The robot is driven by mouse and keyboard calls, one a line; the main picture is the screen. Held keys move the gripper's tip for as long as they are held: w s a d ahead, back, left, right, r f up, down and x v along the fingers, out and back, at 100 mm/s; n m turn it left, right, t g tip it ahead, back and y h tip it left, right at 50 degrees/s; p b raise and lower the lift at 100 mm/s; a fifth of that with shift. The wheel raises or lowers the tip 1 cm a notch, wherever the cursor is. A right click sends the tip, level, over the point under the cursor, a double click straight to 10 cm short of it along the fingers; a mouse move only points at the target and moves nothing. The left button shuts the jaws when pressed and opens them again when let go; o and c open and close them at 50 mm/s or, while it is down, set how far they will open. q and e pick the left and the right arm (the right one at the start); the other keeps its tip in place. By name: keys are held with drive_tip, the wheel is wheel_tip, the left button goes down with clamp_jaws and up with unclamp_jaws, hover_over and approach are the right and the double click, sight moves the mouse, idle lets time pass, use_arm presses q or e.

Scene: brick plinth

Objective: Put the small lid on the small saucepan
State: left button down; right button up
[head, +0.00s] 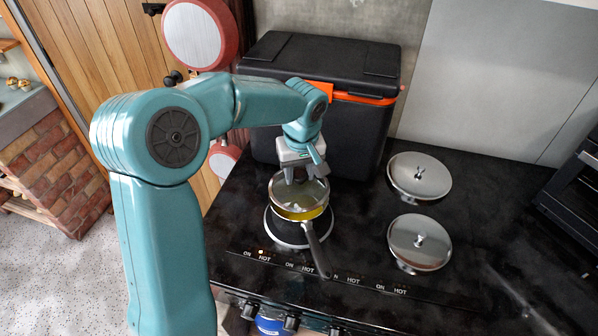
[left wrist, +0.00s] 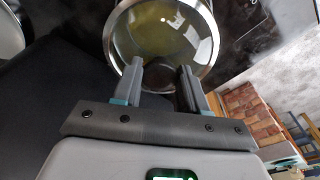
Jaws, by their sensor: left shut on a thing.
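The small saucepan (head: 318,252) stands on a round burner of the black stove; its dark handle points toward the front, and a yellow band shows at its near side. My left gripper (head: 296,178) comes down from above and is shut on the knob area of a glass lid (head: 315,190) with a metal rim. The lid overlaps the pan's opening in the head view; whether it touches the rim I cannot tell. In the left wrist view, my gripper fingers (left wrist: 162,78) meet the lid (left wrist: 150,35), and its knob is mostly hidden. My right gripper is not in view.
Two metal lids, one farther back (head: 405,181) and one nearer (head: 410,255), lie to the right on the stove (head: 480,270). A black box (head: 320,60) with an orange trim stands close behind the pan. Red pans (head: 192,35) hang at the back left. The stove's right front is clear.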

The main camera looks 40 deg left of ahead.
use_arm(q)
drive_tip(key=shift+s+d+r, duration=0.1)
drive_tip(key=shift+s, duration=0.15)
drive_tip(key=shift+w+f+b, duration=0.25)
drive_tip(key=shift+f+b, duration=0.55)
drive_tip(key=shift+f, duration=0.1)
drive_tip(key=shift+s+r, duration=0.15)
drive_tip(key=shift+s, duration=0.05)
drive_tip(key=shift+w, duration=0.15)
drive_tip(key=shift+f, duration=0.3)
drive_tip(key=shift+f+b, duration=0.25)
drive_tip(key=shift+b, duration=0.2)
drive_tip(key=shift+f, duration=0.2)
